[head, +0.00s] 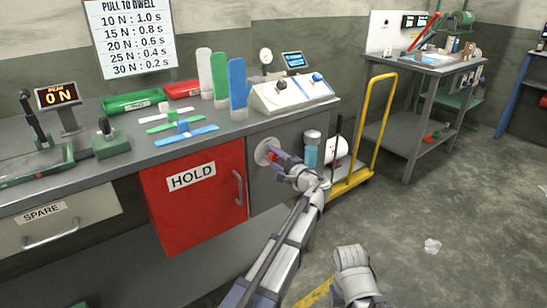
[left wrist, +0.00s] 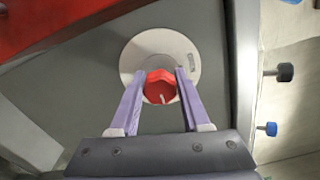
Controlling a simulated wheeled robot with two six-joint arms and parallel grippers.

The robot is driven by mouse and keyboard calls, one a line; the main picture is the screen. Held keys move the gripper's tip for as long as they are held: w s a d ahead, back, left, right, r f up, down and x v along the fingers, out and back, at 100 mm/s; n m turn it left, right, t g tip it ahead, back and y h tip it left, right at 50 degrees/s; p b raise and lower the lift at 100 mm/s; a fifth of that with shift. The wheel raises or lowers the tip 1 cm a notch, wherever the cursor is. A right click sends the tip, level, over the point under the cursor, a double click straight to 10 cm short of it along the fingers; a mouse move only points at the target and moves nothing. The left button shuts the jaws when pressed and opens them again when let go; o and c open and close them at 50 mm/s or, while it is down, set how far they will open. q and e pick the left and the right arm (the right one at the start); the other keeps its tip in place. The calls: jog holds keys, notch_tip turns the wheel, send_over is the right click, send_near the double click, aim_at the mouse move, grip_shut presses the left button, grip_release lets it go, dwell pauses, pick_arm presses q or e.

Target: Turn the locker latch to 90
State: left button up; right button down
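The locker latch is a red faceted knob (left wrist: 161,86) on a round white plate (left wrist: 128,62), set in a grey panel. In the head view the plate (head: 262,150) is right of the red HOLD door, and the knob (head: 272,155) is partly covered by my gripper. A pale mark shows on the knob's lower side in the left wrist view. My left gripper (left wrist: 161,72) has its two purple fingers on either side of the knob, with what look like thin gaps. It also shows in the head view (head: 277,156). My right gripper's fingers are not seen.
The bench top (head: 110,165) above carries trays, glove forms and a control box (head: 290,93). A yellow-handled cart (head: 376,130) stands to the right. Open floor lies beyond.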

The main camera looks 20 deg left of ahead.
pick_arm(q)
jog(key=o, duration=0.4)
jog(key=shift+o, duration=0.2)
jog(key=v, duration=0.7)
jog(key=shift+s+d, duration=0.25)
jog(key=shift+d, duration=0.1)
